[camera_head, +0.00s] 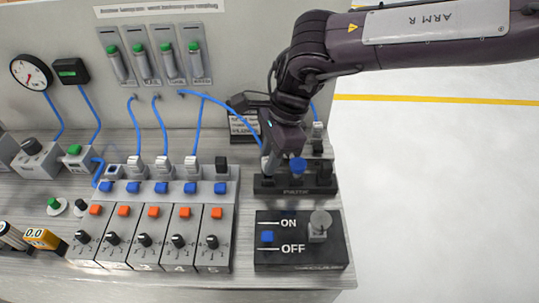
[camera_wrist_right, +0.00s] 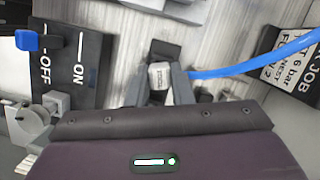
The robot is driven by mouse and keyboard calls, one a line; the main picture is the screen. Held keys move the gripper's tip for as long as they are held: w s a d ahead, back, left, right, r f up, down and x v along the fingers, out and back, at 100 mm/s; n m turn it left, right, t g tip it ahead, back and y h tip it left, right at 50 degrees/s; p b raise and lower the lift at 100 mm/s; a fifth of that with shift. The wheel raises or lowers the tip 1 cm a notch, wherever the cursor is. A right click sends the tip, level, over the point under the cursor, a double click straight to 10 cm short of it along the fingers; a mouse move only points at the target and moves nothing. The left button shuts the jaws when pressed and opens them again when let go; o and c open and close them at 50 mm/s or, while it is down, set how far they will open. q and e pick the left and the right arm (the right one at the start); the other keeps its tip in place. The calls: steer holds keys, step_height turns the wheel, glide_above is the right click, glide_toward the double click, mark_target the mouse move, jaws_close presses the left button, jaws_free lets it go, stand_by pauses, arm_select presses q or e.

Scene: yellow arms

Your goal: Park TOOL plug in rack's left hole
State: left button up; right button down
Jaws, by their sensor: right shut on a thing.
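The black rack (camera_head: 295,188) stands on the bench behind the ON/OFF box. My right gripper (camera_head: 268,163) is over the rack's left end, pointing down. In the right wrist view its two fingers (camera_wrist_right: 159,88) are shut on a pale grey plug (camera_wrist_right: 160,75), with a blue hose running off to the right. Dark rack material (camera_wrist_right: 165,49) shows just beyond the plug. The fingers hide the plug's lower end, so I cannot tell whether it is in the left hole or just above it. My left gripper is not in view.
A black ON/OFF box (camera_head: 300,255) with a blue switch and grey knob is in front of the rack. A valve row (camera_head: 160,187) with several plugs and blue hoses stands to the left. A dark sign (camera_head: 243,127) is behind. White floor (camera_head: 440,200) is clear at right.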

steer(key=shift+f+b, duration=0.4)
steer(key=shift+f, duration=0.45)
steer(key=c, duration=1.2)
jaws_free()
steer(key=shift+r, duration=0.1)
step_height(320, 180, up, 9)
steer(key=p, duration=0.7)
steer(key=shift+p, duration=0.4)
